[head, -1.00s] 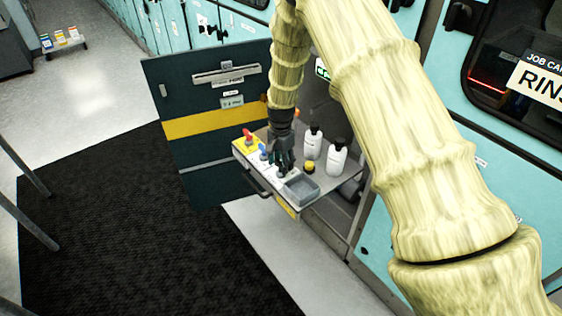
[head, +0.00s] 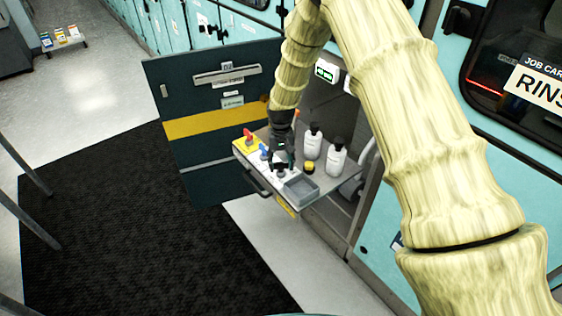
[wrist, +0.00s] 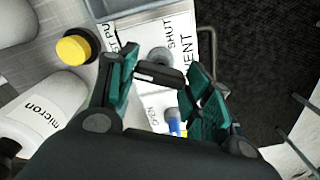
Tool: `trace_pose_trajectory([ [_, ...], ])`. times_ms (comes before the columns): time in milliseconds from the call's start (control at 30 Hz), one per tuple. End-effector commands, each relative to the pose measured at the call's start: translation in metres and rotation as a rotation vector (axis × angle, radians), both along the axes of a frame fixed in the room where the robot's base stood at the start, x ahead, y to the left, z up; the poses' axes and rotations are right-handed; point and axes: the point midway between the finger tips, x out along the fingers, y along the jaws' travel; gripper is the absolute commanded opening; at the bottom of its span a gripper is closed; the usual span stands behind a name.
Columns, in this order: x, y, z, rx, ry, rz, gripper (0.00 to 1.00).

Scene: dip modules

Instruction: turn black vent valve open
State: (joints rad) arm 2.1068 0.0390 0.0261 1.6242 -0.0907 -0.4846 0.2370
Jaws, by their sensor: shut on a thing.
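The black vent valve's dark handle (wrist: 158,75) lies between my two fingers in the wrist view, beside a round grey hub (wrist: 159,57) on a white label plate. The plate reads SHUT near the hub and VENT along its side, with another word, apparently OPEN, at the handle's other side. My gripper (wrist: 163,70) is shut on the handle, a green-padded finger at each end. In the head view my gripper (head: 282,162) is down at the shelf, and the handle is mostly hidden beneath it.
A blue-handled valve (head: 264,151) and a red-handled valve (head: 248,136) stand to the left on the pull-out shelf (head: 322,186). Two white bottles (head: 336,158), a yellow-capped item (head: 309,167) and a grey tray (head: 300,187) are close on the right. An open dark door (head: 215,115) stands behind.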

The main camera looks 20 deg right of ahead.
Motion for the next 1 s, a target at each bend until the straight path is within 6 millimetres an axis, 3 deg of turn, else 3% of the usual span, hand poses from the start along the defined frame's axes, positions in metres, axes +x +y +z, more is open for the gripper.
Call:
trace_pose_trajectory([
  [500, 0.0004, -0.0005, 0.0005, 0.000, -0.001, 0.409, 0.26],
  [1000, 0.0004, -0.0004, 0.0004, 0.000, -0.001, 0.540, 0.26],
])
